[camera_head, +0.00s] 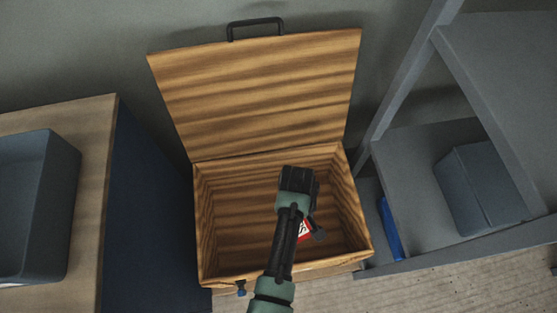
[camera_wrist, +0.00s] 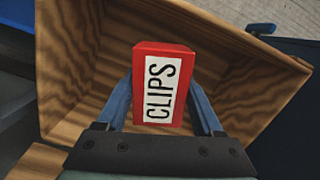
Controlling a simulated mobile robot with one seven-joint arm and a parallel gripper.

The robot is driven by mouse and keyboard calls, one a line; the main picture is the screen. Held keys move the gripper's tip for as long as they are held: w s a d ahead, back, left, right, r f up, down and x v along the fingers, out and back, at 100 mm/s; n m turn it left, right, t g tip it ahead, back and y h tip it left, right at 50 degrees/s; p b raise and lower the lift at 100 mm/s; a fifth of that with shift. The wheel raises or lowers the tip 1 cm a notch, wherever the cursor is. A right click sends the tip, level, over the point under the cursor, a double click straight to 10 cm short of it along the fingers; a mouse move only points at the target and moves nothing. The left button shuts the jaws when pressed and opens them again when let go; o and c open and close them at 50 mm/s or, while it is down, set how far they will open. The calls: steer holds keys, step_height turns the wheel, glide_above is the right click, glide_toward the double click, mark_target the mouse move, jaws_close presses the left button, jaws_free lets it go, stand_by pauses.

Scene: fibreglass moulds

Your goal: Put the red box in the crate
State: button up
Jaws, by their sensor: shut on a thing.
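The crate (camera_head: 206,240) is an open wooden chest with its striped lid (camera_head: 255,95) raised against the wall; its wooden wall also shows in the wrist view (camera_wrist: 62,75). The red box (camera_wrist: 164,62) has a white label reading CLIPS. In the head view only a small part of the red box (camera_head: 304,231) shows beside my arm. My gripper (camera_wrist: 164,108) is shut on the red box, with a blue finger on each side. My gripper and the box are over the crate's opening; their height above its floor is hard to tell.
A wooden-topped cabinet (camera_head: 95,130) with a dark bin (camera_head: 62,200) stands left of the crate. A grey shelf unit (camera_head: 400,150) on the right holds a grey box (camera_head: 480,185) and a blue item (camera_head: 390,228). The lid has a black handle (camera_head: 256,24).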

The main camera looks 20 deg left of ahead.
steer(key=a+f+n+b, duration=0.2)
steer(key=f+n+b, duration=0.3)
steer(key=f+b, duration=0.2)
steer(key=a+f+n+t+b, duration=0.1)
steer(key=a+f+n+b, duration=0.2)
steer(key=f+n+b, duration=0.2)
steer(key=a+f+n+b, duration=0.3)
steer(key=f+b, duration=0.8)
steer(key=f, duration=0.4)
steer(key=shift+w+a+f+n+t, duration=0.1)
steer(key=shift+w+f+n+t, duration=0.2)
steer(key=shift+n, duration=0.6)
steer(key=shift+r, duration=0.1)
steer(key=o, duration=1.5)
steer(key=shift+s, duration=0.1)
